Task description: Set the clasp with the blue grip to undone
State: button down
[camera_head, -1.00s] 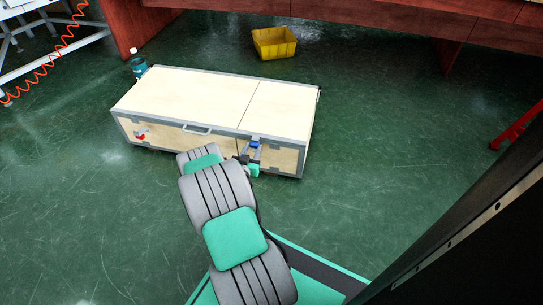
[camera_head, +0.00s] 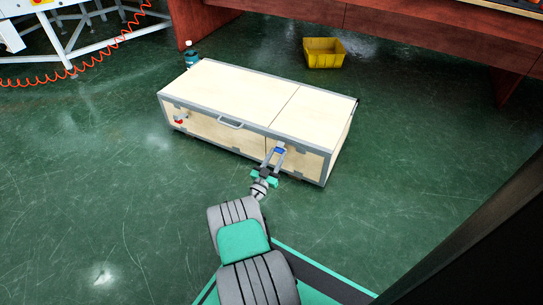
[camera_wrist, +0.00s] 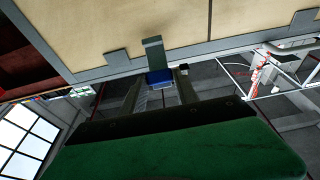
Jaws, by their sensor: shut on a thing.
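The clasp with the blue grip (camera_head: 280,150) is on the front of a pale wooden case (camera_head: 215,88), right of the handle, near the lid edge. In the wrist view the blue grip (camera_wrist: 160,77) sits between my fingers, below a grey-green plate at the case's edge. My gripper (camera_head: 273,160) is shut on the blue grip from the front. In the wrist view my gripper (camera_wrist: 160,88) partly hides the clasp. Whether the clasp is fastened or undone I cannot tell. The lid is down.
A second clasp with a red grip (camera_head: 181,119) is at the case's front left, and a grey handle (camera_head: 231,124) lies between. A bottle (camera_head: 192,53) and a yellow bin (camera_head: 324,53) stand behind. Green floor is clear in front and to the right.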

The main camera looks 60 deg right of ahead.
jog(key=shift+w+d+r, duration=0.1)
jog(key=shift+d, duration=0.05)
jog(key=c, duration=0.9)
grip_release()
jog(key=shift+w, duration=0.1)
